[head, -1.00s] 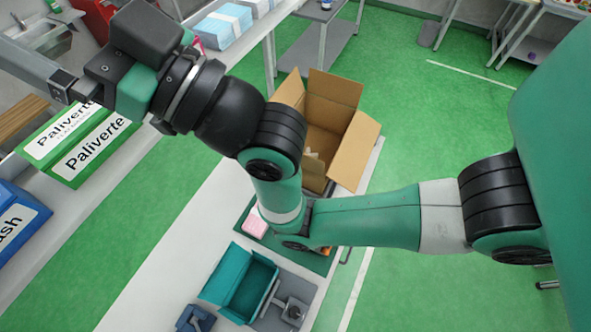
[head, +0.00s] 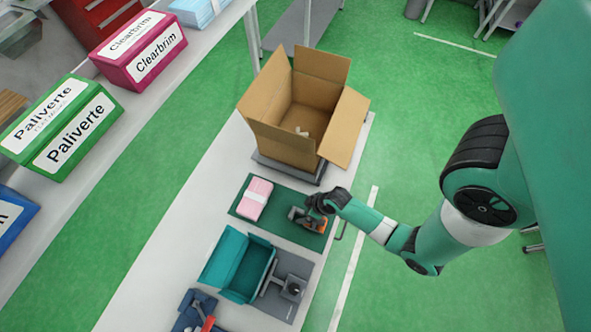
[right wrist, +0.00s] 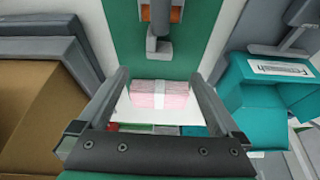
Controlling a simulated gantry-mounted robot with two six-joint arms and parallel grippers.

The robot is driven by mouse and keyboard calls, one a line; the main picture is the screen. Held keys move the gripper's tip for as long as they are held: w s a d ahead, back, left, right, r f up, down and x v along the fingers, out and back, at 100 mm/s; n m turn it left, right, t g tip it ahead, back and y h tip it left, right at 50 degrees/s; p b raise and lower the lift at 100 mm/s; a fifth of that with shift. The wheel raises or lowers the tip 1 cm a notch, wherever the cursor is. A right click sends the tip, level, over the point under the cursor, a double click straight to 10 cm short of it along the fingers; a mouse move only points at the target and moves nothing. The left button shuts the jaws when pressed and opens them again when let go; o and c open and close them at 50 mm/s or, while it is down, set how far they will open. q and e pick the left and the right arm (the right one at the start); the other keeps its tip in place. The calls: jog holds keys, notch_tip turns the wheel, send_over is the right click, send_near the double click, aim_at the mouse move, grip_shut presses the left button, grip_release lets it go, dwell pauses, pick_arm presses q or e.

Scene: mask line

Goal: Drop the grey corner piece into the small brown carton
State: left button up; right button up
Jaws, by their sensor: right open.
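The brown carton (head: 262,112) stands open with its flaps up at the far end of the table; it also shows at the left of the right wrist view (right wrist: 32,125). A small pale piece (head: 302,131) lies inside it; I cannot tell whether this is the grey corner piece. My right gripper (head: 318,203) is over the green mat's right part. In the right wrist view its jaws (right wrist: 158,78) are open and empty, with a pink bundle (right wrist: 160,95) visible past them. My left gripper is out of view.
The green mat (head: 283,236) holds the pink bundle and a grey-and-orange tool (head: 316,224). A teal box (head: 226,258) stands nearer on the table, beside a grey device (head: 290,288). Paliverte (head: 60,130) and Clearbrim (head: 140,50) boxes line the left shelf.

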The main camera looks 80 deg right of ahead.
jog(key=b+x, duration=0.5)
jog(key=x, duration=0.1)
jog(key=shift+w+d+f+b, duration=0.1)
jog(key=shift+w+f+b, duration=0.05)
jog(key=shift+f+b, duration=0.15)
jog(key=shift+w, duration=0.1)
jog(key=b+x, duration=0.1)
jog(key=x, duration=0.3)
jog(key=shift+b, duration=0.35)
jog(key=shift+d+f, duration=0.1)
jog(key=shift+f, duration=0.35)
jog(key=shift+c, duration=0.2)
jog(key=c, duration=1.5)
notch_tip(320, 180, up, 9)
jog(key=p, duration=0.6)
notch_tip(320, 180, up, 6)
jog(key=p, duration=0.7)
send_over(294, 213)
jog(key=shift+s+r, duration=0.2)
